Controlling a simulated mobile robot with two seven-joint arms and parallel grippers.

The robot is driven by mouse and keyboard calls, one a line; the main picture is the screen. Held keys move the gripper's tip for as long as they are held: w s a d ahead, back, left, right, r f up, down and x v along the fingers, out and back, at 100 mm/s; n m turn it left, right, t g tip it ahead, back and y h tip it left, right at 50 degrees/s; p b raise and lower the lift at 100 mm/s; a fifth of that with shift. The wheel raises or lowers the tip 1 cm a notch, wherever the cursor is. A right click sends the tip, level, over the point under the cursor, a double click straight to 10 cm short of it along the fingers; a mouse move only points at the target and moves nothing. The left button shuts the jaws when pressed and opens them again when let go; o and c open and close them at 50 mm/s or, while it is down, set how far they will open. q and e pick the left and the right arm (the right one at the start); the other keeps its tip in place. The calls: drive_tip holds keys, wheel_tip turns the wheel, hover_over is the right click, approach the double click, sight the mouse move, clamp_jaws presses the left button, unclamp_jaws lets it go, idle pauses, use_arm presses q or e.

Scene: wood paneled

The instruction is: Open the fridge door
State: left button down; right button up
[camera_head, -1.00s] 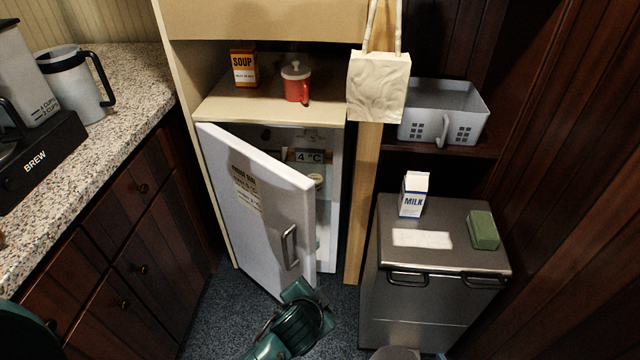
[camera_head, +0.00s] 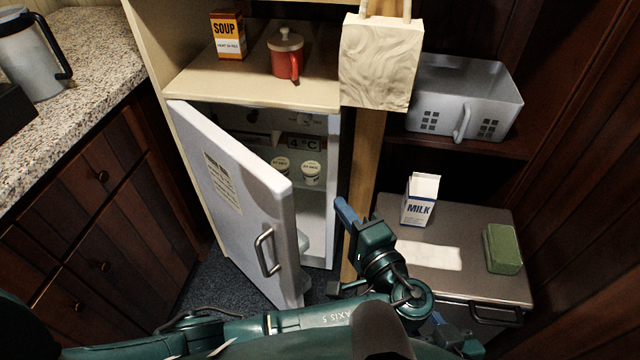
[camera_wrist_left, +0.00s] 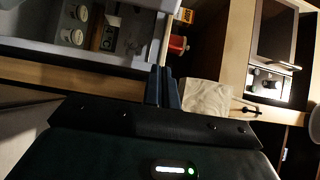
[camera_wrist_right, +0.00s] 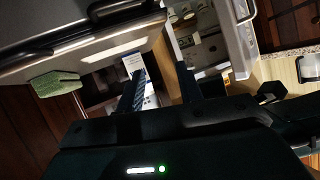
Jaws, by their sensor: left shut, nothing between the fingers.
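The white fridge door (camera_head: 235,195) stands ajar in the head view, hinged at the left, with its grey handle (camera_head: 266,252) near the free edge. Jars (camera_head: 311,172) and a 4 °C display (camera_head: 303,144) show inside the fridge, also in the left wrist view (camera_wrist_left: 105,30). My left gripper (camera_head: 343,208) is shut and empty, right of the door's free edge and in front of the wooden post, apart from the handle. My right gripper (camera_wrist_right: 162,75) shows in its wrist view with its fingers apart and nothing between them.
A grey bin (camera_head: 485,215) at the right carries a milk carton (camera_head: 421,200) and a green block (camera_head: 502,248). A soup box (camera_head: 228,36) and red mug (camera_head: 286,55) stand above the fridge. A bag (camera_head: 380,62) hangs by the post. Counter drawers (camera_head: 100,215) flank the left.

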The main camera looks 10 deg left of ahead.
use_arm(q)
drive_tip(key=w+a+p, duration=0.2)
drive_tip(key=w+a, duration=0.2)
drive_tip(key=a, duration=0.4)
use_arm(e)
drive_tip(key=shift+s+d+r+n, duration=0.1)
drive_tip(key=shift+s+r+n, duration=0.2)
drive_tip(key=shift+s+r, duration=0.2)
use_arm(q)
drive_tip(key=shift+a, duration=0.15)
use_arm(e)
drive_tip(key=shift+s, duration=0.15)
